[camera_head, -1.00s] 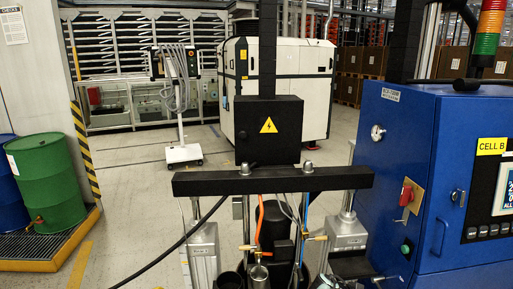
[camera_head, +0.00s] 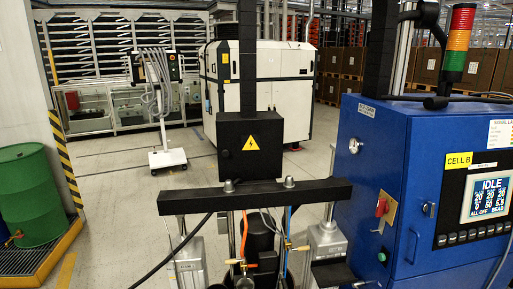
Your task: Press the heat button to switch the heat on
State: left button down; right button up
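A blue control cabinet (camera_head: 378,170) stands at the right, with a yellow CELL B label (camera_head: 458,161). Its screen (camera_head: 487,198) reads IDLE, with rows of numbers and ALL OFF and BEAD along the bottom. A row of small dark buttons (camera_head: 472,236) runs under the screen; their labels are too small to read, so I cannot tell which is the heat button. A red switch (camera_head: 381,207) and a green button (camera_head: 382,257) sit on the cabinet's left part. Neither of my grippers is in view.
The drum pump frame with a black crossbeam (camera_head: 255,196) and a black warning box (camera_head: 251,146) stands in the middle, close to the cabinet. A green drum (camera_head: 30,195) stands on a spill pallet at left. Open floor (camera_head: 115,215) lies between them.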

aim_at(441, 239)
jog(key=z, duration=1.7)
